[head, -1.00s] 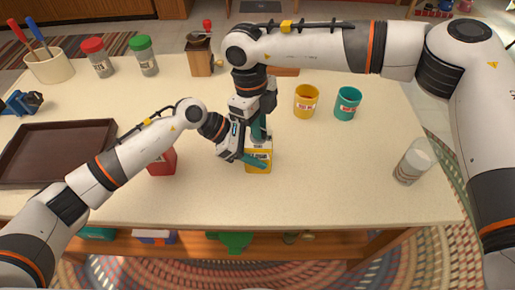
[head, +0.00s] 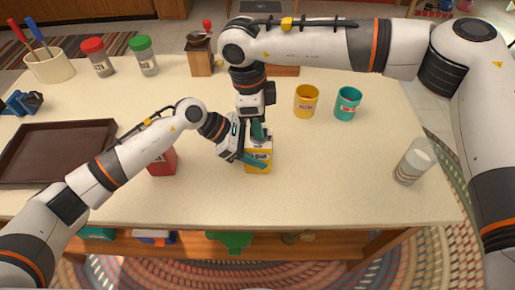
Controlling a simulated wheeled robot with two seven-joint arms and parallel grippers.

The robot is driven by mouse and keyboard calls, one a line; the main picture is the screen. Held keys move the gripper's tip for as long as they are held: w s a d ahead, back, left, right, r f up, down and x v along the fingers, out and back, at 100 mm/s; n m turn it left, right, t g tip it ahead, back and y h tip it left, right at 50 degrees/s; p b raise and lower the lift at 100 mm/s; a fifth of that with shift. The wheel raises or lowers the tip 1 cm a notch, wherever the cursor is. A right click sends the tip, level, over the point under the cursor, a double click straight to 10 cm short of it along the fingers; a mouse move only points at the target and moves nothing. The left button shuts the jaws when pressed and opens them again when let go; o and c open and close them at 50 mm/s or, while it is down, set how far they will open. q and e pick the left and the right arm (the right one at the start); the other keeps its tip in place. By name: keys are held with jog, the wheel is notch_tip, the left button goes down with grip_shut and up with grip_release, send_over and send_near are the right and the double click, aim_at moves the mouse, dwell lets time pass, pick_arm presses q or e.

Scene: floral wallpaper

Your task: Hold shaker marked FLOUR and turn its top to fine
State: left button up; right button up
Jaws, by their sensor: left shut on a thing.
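A yellow shaker (head: 259,168) with a white upper band and a grey top (head: 262,139) stands upright near the middle of the table. Its lettering is too small to read. My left gripper (head: 255,160) is shut on the shaker's body from the left, with one teal finger across its front. My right gripper (head: 259,131) points down from above at the grey top. Its teal finger covers part of the top. The other finger is hidden, so I cannot tell whether it grips. The top's setting is not readable.
A red container (head: 162,164) is partly hidden behind my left arm. A brown tray (head: 55,153) lies at left. Yellow (head: 306,103) and teal (head: 347,104) cups and a glass (head: 412,164) stand at right. Red-lidded (head: 98,58) and green-lidded (head: 144,56) jars stand at back. The front right is clear.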

jog(key=shift+r, duration=2.8)
pick_arm(q)
jog(key=o, duration=1)
jog(key=shift+o, duration=0.2)
jog(key=v, duration=1.2)
jog(key=shift+s, duration=0.15)
pick_arm(e)
jog(key=shift+s+f, duration=0.1)
